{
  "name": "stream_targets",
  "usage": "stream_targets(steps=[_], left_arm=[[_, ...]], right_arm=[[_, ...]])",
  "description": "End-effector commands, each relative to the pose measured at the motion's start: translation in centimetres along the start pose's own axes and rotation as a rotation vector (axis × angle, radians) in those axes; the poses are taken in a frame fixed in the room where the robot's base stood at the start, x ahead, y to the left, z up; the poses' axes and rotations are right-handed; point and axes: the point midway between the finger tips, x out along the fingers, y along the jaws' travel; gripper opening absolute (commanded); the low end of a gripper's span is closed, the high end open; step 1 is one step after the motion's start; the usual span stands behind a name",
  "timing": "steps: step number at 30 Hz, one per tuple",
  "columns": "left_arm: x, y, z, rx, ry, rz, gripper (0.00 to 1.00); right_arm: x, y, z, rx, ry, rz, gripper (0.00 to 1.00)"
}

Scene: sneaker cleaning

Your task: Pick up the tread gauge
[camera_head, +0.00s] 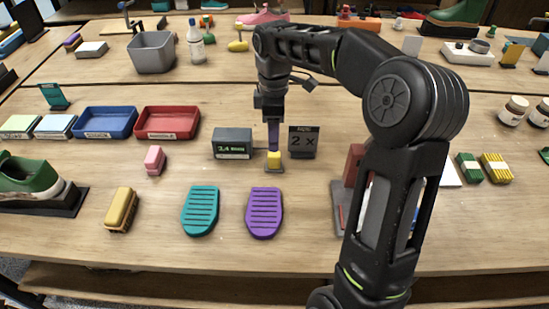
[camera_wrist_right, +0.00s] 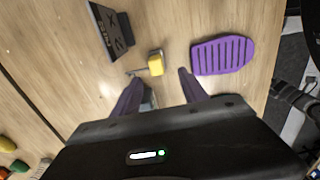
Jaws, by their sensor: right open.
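The tread gauge appears to be the small yellow-topped piece (camera_head: 274,160) on the table, with a thin rod at its side. It also shows in the right wrist view as a yellow block (camera_wrist_right: 156,66) with the rod to its left. My right gripper (camera_head: 273,148) points down over the yellow piece. In the wrist view its purple fingers (camera_wrist_right: 160,77) stand apart, with the yellow block just beyond and between the tips. Nothing is held. I cannot tell whether the fingers touch it. My left gripper is out of view.
A grey readout box (camera_head: 232,143) stands just left, and a dark "2 x" sign (camera_head: 302,142) just right. Teal (camera_head: 200,210) and purple (camera_head: 264,212) sole pads lie in front. Blue (camera_head: 105,122) and red (camera_head: 168,122) trays stand to the left. My right arm hides part of the right side.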

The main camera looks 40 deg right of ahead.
Motion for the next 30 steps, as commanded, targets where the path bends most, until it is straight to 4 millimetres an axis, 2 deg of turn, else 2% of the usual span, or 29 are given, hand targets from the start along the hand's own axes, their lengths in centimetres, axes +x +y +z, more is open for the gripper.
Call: stream_targets(steps=[2, 13, 21, 30], left_arm=[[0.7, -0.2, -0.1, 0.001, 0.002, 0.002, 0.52], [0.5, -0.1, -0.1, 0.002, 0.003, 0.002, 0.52], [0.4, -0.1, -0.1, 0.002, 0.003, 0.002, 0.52], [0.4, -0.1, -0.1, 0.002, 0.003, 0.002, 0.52]], right_arm=[[0.8, 0.0, 0.0, 0.000, 0.000, 0.000, 0.51], [0.8, 0.0, 0.0, 0.000, 0.000, -0.001, 0.51], [3.2, 0.0, 0.0, 0.001, -0.001, -0.001, 0.51], [3.4, 0.0, 0.0, 0.000, 0.000, 0.000, 0.51]])
